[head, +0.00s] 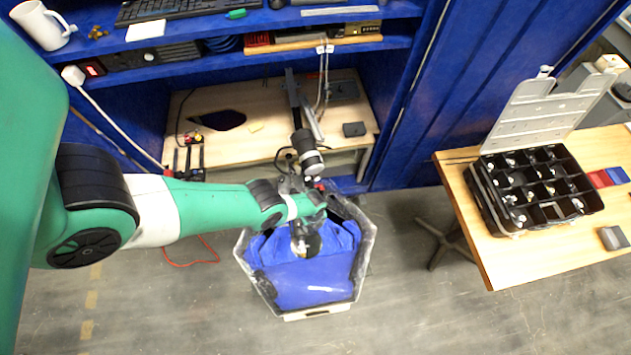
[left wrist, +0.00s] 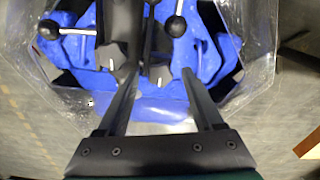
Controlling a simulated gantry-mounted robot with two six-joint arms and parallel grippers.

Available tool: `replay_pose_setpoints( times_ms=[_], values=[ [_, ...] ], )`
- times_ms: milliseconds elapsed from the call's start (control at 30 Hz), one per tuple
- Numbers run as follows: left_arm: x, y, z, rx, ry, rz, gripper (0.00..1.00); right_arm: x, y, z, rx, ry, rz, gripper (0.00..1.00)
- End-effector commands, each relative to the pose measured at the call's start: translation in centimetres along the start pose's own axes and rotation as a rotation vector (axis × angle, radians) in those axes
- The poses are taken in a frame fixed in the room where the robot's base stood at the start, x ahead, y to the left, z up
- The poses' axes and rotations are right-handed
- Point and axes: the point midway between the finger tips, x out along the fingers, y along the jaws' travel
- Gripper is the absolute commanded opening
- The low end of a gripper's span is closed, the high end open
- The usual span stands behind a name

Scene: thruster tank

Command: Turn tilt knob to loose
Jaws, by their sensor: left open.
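My left gripper (left wrist: 161,76) is open in the left wrist view, with its two dark fingers reaching toward grey knobs. One grey knob (left wrist: 160,73) with a white mark sits between the fingertips. Another grey knob (left wrist: 112,62) with a white mark is left of the fingers. I cannot tell which is the tilt knob or whether a finger touches one. Black ball-ended levers (left wrist: 175,27) stand beyond. In the head view my left arm reaches over the thruster tank (head: 369,250); its fingers are hard to make out there. My right gripper is not in view.
The tank has clear walls and a blue interior (head: 310,285). Behind it is a blue workbench (head: 400,90) with shelves. A wooden table (head: 530,255) at right holds an open black parts case (head: 498,222). The floor in front is clear.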

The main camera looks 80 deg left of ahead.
Motion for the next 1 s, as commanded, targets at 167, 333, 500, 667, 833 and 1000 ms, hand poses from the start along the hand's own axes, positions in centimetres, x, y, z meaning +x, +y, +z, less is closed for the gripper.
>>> replay_pose_setpoints(
  times_ms=[167,333,500,667,833,1000],
  values=[
    [-0.09,-0.02,0.01,0.000,0.000,0.000,0.69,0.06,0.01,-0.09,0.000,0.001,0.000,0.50],
    [-0.09,-0.02,0.00,0.000,0.000,0.000,0.43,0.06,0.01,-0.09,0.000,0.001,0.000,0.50],
    [-0.09,-0.02,0.00,0.000,0.000,0.000,0.13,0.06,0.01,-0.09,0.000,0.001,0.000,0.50],
    [-0.09,-0.02,-0.01,0.000,0.000,0.000,0.00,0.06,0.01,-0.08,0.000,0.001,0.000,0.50],
    [-0.07,-0.01,-0.01,-0.006,0.000,0.000,0.00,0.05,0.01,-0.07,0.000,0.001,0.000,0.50],
    [-0.05,0.01,-0.02,-0.041,0.000,0.000,0.00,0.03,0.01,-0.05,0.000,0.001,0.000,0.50]
  ],
)
